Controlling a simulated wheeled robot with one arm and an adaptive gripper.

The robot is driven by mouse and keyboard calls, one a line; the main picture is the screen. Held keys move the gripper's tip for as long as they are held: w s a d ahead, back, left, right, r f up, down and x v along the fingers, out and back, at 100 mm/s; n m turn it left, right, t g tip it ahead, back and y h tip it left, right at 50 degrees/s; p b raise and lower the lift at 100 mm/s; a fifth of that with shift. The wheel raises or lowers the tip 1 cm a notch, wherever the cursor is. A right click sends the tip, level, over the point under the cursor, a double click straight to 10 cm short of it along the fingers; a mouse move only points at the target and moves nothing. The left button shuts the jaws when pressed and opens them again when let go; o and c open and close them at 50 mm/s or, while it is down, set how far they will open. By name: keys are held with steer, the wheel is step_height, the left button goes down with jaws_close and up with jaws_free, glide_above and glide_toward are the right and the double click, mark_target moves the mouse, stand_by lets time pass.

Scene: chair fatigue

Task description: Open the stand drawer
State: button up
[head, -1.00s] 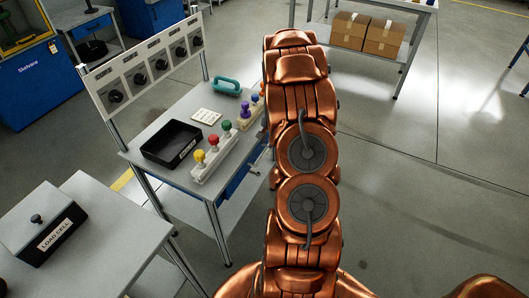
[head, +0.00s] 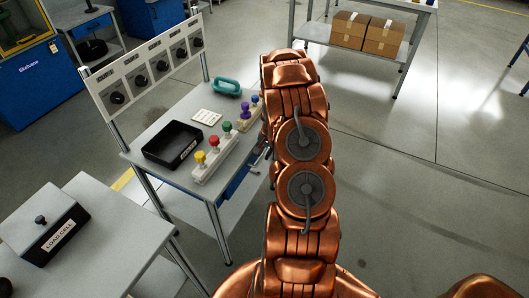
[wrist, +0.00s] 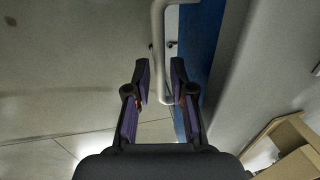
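The stand is a grey table (head: 150,118) with a blue drawer (head: 236,182) under its top, seen in the head view. The drawer's blue front (wrist: 187,75) also shows in the wrist view, with a pale bar handle (wrist: 159,45) beside it. My gripper (wrist: 161,70) is open. Its two dark fingers lie on either side of the handle's lower end in the picture, and I see no clear contact. In the head view my arm hides most of the gripper.
On the stand are a black tray (head: 150,150), colored knobs on a pale block (head: 208,172) and a teal handle-shaped object (head: 227,88). A table with a load cell box (head: 42,225) stands at left front. Floor to the right is clear.

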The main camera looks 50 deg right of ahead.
steer(key=shift+c, duration=0.2)
jaws_close()
stand_by(0.3)
